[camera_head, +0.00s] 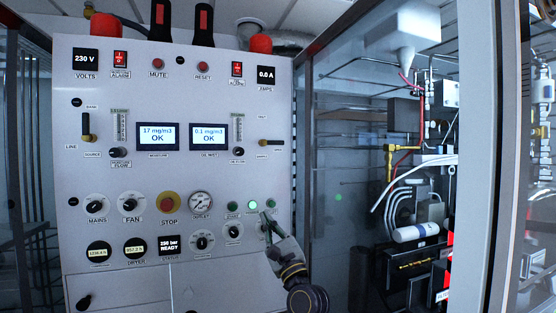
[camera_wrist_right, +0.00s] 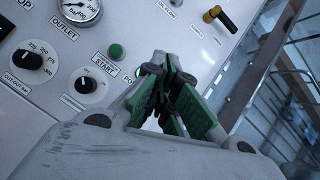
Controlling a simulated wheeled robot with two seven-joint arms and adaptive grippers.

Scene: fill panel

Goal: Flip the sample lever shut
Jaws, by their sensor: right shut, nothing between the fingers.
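The lever I take as the sample lever, a small brass one with a dark end, is at the right of the grey panel (camera_head: 180,180) in the head view, lying about level (camera_head: 270,142). It also shows at the top of the right wrist view (camera_wrist_right: 222,22). My right gripper (camera_head: 266,222) is shut and empty, with its green-padded fingers together (camera_wrist_right: 165,82). It is in front of the panel's lower right, below the lever and apart from it. The fingers overlap the row of green buttons in the picture. My left gripper is not in view.
A second lever (camera_head: 86,128) stands upright at the panel's left. Knobs, a red stop button (camera_head: 168,202) and an outlet gauge (camera_head: 201,203) fill the lower panel. A glass-fronted cabinet with pipework (camera_head: 400,150) stands to the right. The space before the lever looks clear.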

